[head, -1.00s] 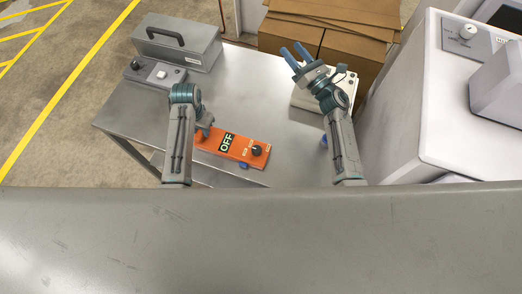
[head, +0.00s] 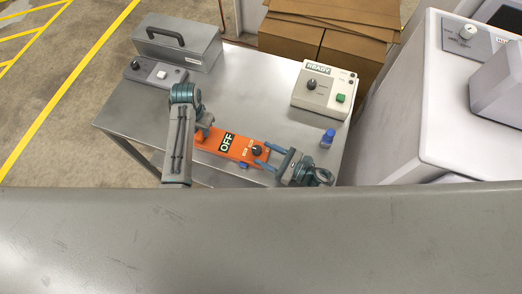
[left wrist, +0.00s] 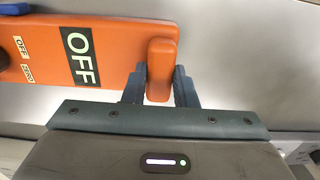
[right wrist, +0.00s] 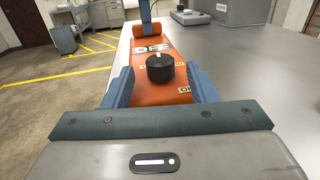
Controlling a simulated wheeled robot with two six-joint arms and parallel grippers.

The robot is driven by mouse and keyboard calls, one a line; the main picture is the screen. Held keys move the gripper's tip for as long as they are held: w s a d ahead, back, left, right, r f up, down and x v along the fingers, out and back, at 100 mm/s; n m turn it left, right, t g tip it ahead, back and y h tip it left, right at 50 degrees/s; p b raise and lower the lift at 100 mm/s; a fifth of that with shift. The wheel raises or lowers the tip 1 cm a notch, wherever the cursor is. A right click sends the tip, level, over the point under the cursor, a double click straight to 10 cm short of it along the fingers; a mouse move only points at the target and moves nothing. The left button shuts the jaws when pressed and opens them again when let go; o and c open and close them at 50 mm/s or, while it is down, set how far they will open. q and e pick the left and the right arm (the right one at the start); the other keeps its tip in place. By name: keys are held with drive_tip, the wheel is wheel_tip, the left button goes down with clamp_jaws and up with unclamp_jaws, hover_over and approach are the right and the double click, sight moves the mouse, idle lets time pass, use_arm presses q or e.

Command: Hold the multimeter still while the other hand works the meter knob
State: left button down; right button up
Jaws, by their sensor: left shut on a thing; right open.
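The orange multimeter (head: 238,152) lies on the metal table near its front edge and bears a large OFF label. Its black knob (head: 257,150) is at the right end and also shows in the right wrist view (right wrist: 160,68). My left gripper (head: 205,131) is shut on the raised orange grip (left wrist: 162,62) at the other end of the meter. My right gripper (head: 263,155) is open at the knob end. Its fingers in the right wrist view (right wrist: 154,82) stand either side of the meter's end, with the knob between or just beyond the tips; contact cannot be told.
A light box (head: 313,101) with a READY label and green button stands at the back right. A blue-topped item (head: 328,136) is right of the meter. A grey toolbox (head: 178,43) and switch box (head: 155,74) stand at the back left. The table's middle is clear.

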sight(257, 150)
drive_tip(key=shift+x, duration=1.2)
drive_tip(key=c, duration=1)
drive_tip(key=shift+s+a+m+t+h, duration=0.1)
drive_tip(key=shift+m+t+h, duration=0.65)
drive_tip(key=shift+t, duration=0.2)
drive_tip(key=shift+s+a+m+t+h, duration=0.1)
drive_tip(key=shift+m+t+h, duration=0.6)
drive_tip(key=shift+t, duration=0.25)
drive_tip(key=o, duration=1)
drive_tip(key=shift+d, duration=0.1)
